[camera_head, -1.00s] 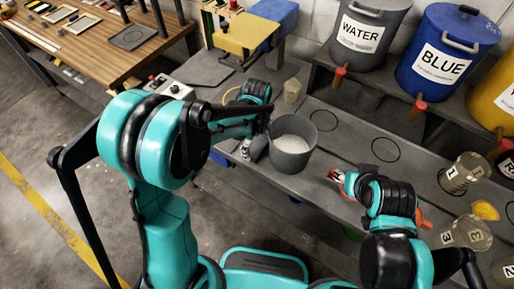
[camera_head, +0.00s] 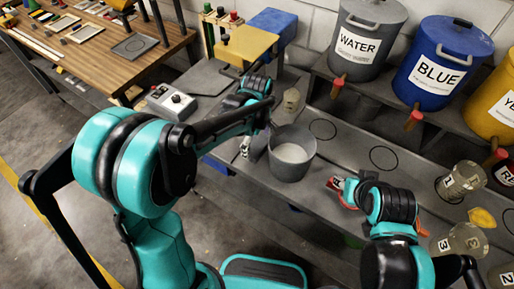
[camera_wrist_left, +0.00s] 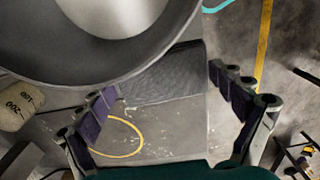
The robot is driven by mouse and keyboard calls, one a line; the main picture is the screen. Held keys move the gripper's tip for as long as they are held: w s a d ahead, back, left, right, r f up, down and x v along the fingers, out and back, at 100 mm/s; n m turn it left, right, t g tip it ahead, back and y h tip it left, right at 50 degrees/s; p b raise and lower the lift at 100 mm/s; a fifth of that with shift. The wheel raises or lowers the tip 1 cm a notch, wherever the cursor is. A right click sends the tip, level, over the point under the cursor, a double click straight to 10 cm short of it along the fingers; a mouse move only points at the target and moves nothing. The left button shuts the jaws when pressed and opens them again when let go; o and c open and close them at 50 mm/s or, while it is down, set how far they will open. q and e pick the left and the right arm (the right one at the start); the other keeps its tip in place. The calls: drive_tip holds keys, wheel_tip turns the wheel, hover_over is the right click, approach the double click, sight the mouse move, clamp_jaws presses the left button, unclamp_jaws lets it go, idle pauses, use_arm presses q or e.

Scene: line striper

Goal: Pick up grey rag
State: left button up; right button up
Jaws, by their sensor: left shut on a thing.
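The grey rag (camera_wrist_left: 162,76) is a dark, flat folded cloth in the left wrist view, just below the bucket's rim. My left gripper (camera_wrist_left: 168,96) has one finger on each side of it and is shut on the rag across its width. In the head view my left gripper (camera_head: 246,146) is at the left side of the grey bucket, and I cannot make out the rag there. My right gripper (camera_head: 338,184) is low over the bench, right of the bucket, with something red at its tips; its fingers are too small to read.
The grey bucket (camera_head: 292,168) with pale contents stands close beside my left gripper; its rim (camera_wrist_left: 60,78) fills the upper left wrist view. Labelled drums, WATER (camera_head: 370,50) and BLUE (camera_head: 435,80), stand behind. Measuring cups (camera_head: 462,182) are at right. A control box (camera_head: 172,101) is at left.

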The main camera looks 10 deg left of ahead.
sight(257, 145)
use_arm(q)
wheel_tip(257, 145, up, 12)
drive_tip(key=p, duration=0.2)
drive_tip(key=shift+p, duration=0.3)
drive_tip(key=o, duration=0.4)
drive_tip(key=c, duration=0.4)
